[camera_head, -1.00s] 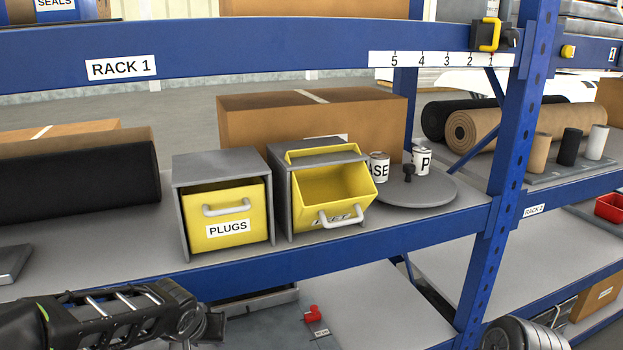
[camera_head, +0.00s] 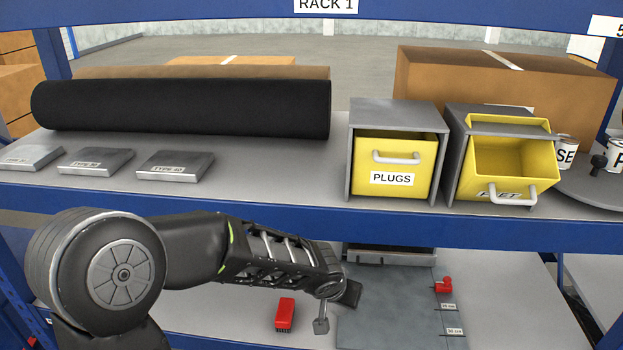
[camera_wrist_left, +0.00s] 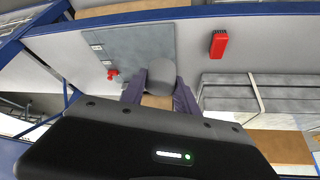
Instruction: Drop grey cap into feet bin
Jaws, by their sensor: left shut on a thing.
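My left gripper (camera_wrist_left: 160,92) is shut on the grey cap (camera_wrist_left: 161,72), a rounded grey piece between the two dark fingers in the left wrist view. In the head view, my left gripper (camera_head: 338,305) is low, in front of and below the upper shelf's edge. I cannot clearly make out the cap there. The feet bin (camera_head: 515,160) is yellow, tilted open in its grey housing on the upper shelf, right of and above my gripper. Its label is partly hidden by its handle. My right gripper is out of view.
The PLUGS bin (camera_head: 391,165) is closed, left of the feet bin. A black roll (camera_head: 185,110) and several grey plates lie on the upper shelf. A blue beam (camera_head: 300,222) fronts it. Below are a red brush (camera_head: 285,314) and a grey board (camera_head: 390,310).

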